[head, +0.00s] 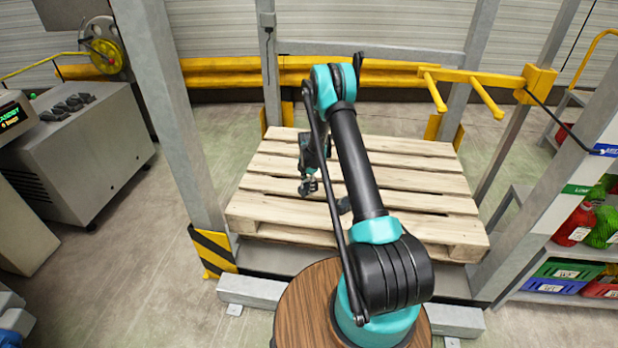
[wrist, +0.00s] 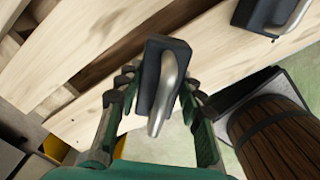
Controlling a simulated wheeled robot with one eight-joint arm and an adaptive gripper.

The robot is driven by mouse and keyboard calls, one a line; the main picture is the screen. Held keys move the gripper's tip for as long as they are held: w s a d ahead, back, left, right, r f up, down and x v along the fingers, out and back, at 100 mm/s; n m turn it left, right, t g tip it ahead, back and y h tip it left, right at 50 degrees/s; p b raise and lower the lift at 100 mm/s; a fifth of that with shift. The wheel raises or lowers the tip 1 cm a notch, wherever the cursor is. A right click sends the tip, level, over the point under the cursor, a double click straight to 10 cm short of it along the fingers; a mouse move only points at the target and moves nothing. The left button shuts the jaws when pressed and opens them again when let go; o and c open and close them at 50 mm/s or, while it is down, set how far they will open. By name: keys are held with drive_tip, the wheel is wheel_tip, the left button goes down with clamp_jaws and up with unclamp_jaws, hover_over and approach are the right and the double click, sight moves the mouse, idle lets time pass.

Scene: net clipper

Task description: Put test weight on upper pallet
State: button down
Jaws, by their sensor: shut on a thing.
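A dark block-shaped test weight with a curved metal handle (wrist: 165,92) is between the fingers of my gripper (wrist: 158,88) in the wrist view. The gripper is shut on it. In the head view my gripper (head: 308,186) hangs over the left middle of the wooden pallet (head: 275,212); the held weight is not clear there. A second dark weight with a metal handle (wrist: 272,14) sits on pale pallet boards at the top right of the wrist view. I cannot tell whether the held weight touches the boards.
Grey posts (head: 178,110) stand around the pallet, with a yellow rail (head: 220,72) behind. A yellow two-pronged fork (head: 470,82) juts out above the pallet's back right. Shelves with colourful crates (head: 568,270) are at right, a grey machine (head: 85,145) at left.

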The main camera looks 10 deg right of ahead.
sight(308, 203)
drive_tip(key=shift+f, duration=3.7)
drive_tip(key=c, duration=1)
unclamp_jaws()
drive_tip(key=shift+f, duration=0.1)
